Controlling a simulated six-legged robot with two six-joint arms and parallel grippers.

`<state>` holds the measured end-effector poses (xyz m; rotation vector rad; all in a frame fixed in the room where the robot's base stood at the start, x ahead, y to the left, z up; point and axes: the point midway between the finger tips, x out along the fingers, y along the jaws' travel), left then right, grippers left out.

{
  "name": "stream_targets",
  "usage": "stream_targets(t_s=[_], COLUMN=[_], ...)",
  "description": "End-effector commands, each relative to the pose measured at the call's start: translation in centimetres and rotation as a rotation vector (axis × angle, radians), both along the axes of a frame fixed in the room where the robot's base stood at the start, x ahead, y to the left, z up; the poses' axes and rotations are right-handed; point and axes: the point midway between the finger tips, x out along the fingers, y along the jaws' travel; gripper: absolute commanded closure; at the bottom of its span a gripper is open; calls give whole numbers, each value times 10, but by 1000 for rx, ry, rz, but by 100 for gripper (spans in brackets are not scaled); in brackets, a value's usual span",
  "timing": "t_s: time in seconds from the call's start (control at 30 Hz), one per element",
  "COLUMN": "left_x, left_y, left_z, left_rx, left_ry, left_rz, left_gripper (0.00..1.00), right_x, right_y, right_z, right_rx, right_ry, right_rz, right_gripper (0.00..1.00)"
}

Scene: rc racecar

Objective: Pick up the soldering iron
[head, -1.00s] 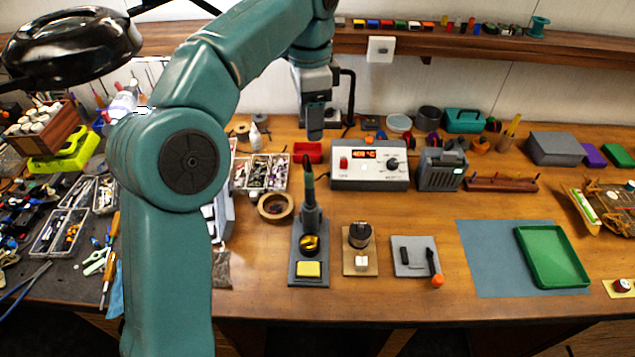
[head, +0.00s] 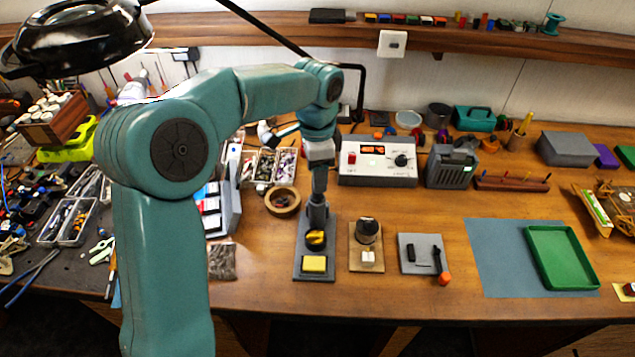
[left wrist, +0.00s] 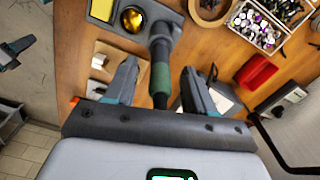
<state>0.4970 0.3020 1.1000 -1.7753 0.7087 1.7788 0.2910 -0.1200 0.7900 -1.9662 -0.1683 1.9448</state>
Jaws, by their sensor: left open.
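The soldering iron (left wrist: 160,78) has a green and black handle and sits upright in its stand's holder. In the left wrist view the handle runs between the two spread fingers of my left gripper (left wrist: 159,68), with a visible gap on each side. In the head view my left gripper (head: 319,188) is right above the stand (head: 300,262) and hides most of the iron. The stand has a dark base, a gold tip cleaner (head: 316,240) and a yellow sponge (head: 314,264). My right gripper is not in view.
The soldering station (head: 378,162) stands just behind and right of the stand. A green tray (head: 562,258) lies on a blue-grey mat (head: 490,262).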

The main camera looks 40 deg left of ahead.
Motion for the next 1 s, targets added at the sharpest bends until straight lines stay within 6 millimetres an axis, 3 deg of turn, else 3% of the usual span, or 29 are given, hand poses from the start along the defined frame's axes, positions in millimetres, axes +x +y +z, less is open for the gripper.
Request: stream_targets(t_s=[0.3,0.47,0.5,0.83,1.0], left_x=[1,1,1,1,2], left_y=[0,0,0,0,0], left_z=[-9,-8,-8,-6,10], left_rx=[0,-1,-1,0,0], left_ry=[-1,-1,-1,-1,-4], left_rz=[0,0,0,0,0], left_gripper=[46,98,100,100,100], right_x=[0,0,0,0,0], right_y=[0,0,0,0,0], right_z=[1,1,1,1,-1], right_rx=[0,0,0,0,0], right_ry=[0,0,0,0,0], right_rz=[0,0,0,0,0], right_gripper=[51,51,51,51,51])
